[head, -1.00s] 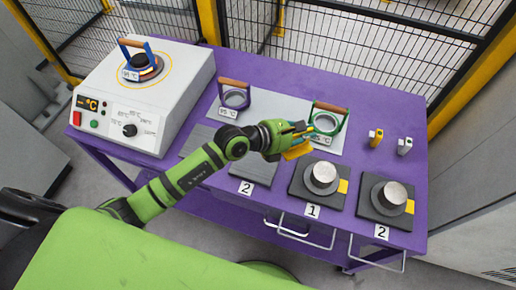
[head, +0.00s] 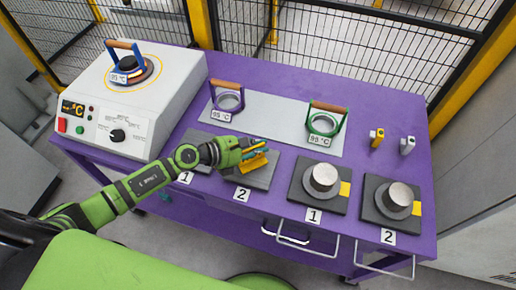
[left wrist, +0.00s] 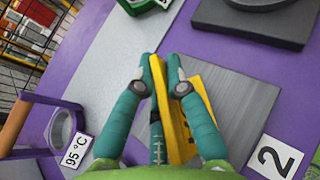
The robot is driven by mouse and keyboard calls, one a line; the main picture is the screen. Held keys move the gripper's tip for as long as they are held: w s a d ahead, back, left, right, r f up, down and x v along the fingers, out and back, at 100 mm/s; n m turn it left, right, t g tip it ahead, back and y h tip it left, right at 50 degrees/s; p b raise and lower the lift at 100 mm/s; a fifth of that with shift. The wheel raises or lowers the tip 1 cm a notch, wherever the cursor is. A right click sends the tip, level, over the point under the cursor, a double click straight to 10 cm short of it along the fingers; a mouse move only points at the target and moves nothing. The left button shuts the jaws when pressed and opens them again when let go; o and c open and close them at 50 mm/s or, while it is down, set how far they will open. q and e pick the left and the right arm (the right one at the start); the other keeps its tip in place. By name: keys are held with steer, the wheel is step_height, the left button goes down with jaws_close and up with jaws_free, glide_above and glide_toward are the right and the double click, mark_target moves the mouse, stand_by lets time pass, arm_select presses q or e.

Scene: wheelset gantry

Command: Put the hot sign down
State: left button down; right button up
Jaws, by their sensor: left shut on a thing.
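My left gripper (head: 256,150) is shut on the yellow hot sign (head: 255,162). In the left wrist view, the sign (left wrist: 188,150) is between the teal fingers (left wrist: 160,72). The sign is over the flat grey plate (head: 263,178) labelled 2; I cannot tell whether it touches the plate. The gripper hides part of the plate and of the sign. My right gripper is not in view.
A heater (head: 110,125) with a blue-handled ring (head: 127,65) stands at the left. Purple-handled (head: 228,100) and green-handled (head: 324,122) rings stand on a light strip behind. Dark plates with metal cylinders (head: 323,178) (head: 398,196) are at the right, near small yellow (head: 377,138) and white (head: 407,146) items.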

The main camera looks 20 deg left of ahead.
arm_select(q)
steer(key=shift+f, duration=0.2)
steer(key=c, duration=1.6)
jaws_free()
steer(key=o, duration=0.3)
steer(key=shift+r, duration=0.1)
steer(key=shift+s+a, duration=0.15)
steer(key=shift+a, duration=0.05)
steer(key=shift+b+v, duration=1.7)
steer(key=shift+v, duration=4.1)
steer(key=shift+d, duration=0.1)
